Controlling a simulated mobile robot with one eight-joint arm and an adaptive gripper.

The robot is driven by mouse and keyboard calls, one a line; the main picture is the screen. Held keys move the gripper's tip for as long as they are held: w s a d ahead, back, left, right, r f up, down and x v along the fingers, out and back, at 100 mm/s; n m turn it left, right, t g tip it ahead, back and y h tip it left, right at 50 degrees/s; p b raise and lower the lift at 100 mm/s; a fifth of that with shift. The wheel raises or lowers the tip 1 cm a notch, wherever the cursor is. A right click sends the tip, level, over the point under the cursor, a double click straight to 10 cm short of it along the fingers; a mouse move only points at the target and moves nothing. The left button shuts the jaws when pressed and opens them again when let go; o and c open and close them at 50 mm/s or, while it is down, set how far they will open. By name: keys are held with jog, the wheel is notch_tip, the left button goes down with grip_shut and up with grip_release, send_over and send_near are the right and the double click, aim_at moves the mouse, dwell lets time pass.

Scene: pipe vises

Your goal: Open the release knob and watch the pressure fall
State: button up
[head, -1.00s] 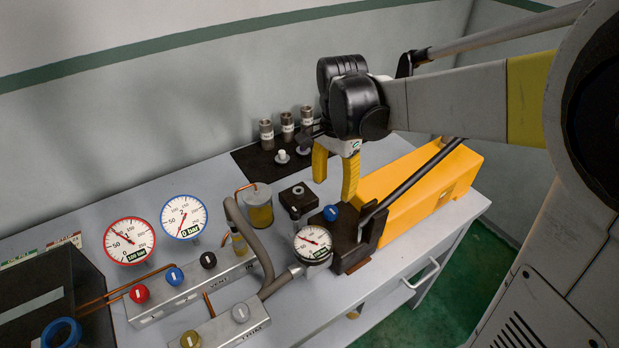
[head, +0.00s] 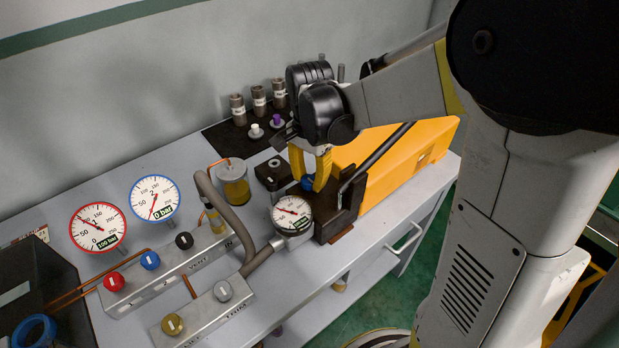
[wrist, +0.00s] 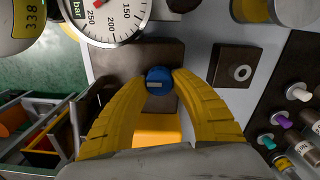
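A blue knob (head: 308,183) sits on the dark block at the front end of the yellow pump body (head: 400,150). My gripper (head: 309,180) is over it with yellow fingers on either side. In the wrist view the blue knob (wrist: 158,81) is between the fingertips, which appear to touch its sides. A round gauge (head: 291,213) is mounted beside the block. The red-rimmed gauge (head: 98,225) reads 100 bar on its label. The blue-rimmed gauge (head: 155,198) reads 0 bar.
A manifold (head: 165,270) with red, blue and black knobs stands at the left. A second block (head: 200,312) has yellow and grey knobs. A grey hose (head: 230,215) and a canister (head: 234,183) are close to the gripper. Several fittings stand on a black mat (head: 225,135).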

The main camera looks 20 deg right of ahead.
grip_shut()
jog(key=shift+n, duration=0.3)
jog(key=n+p, duration=0.1)
jog(key=n, duration=0.7)
jog(key=shift+a+p, duration=0.1)
jog(key=shift+p, duration=0.2)
jog(key=n, duration=0.3)
jog(key=shift+n, duration=0.3)
jog(key=shift+a+n+p, duration=0.15)
jog(key=shift+n+p, duration=0.25)
jog(key=shift+n, duration=1.6)
